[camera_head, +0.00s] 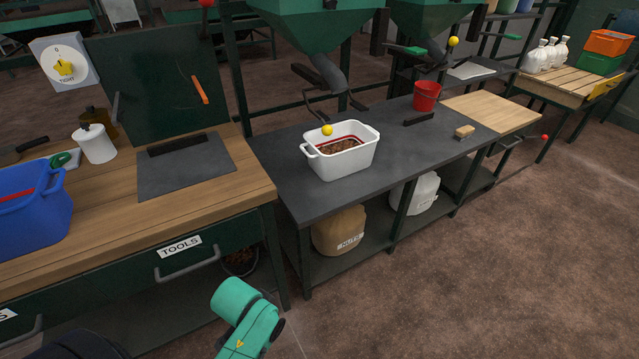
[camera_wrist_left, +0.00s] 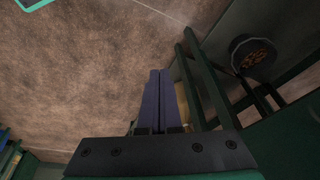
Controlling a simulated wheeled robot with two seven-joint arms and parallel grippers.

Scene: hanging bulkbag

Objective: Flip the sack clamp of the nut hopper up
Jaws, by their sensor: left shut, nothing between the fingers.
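A green hopper (camera_head: 318,30) stands over the near part of the grey bench, its dark spout (camera_head: 330,75) pointing down. It bears no readable label; a sack (camera_head: 340,232) marked NUTS lies on the shelf below. A yellow ball knob (camera_head: 327,130) hangs low under the spout on a dark curved lever, just above the rim of a white tub. I cannot tell exactly how the clamp sits. My left gripper (camera_wrist_left: 160,76) is shut and empty in the left wrist view, over the floor beside dark green frame bars. It is away from the hopper. My right gripper is not seen.
The white tub (camera_head: 356,164) with brown contents stands below the spout. A second green hopper (camera_head: 428,18) has a yellow knob (camera_head: 453,41) near its spout. A red bucket (camera_head: 426,94) stands further right. A wooden bench (camera_head: 225,200) is on the left. The front floor is open.

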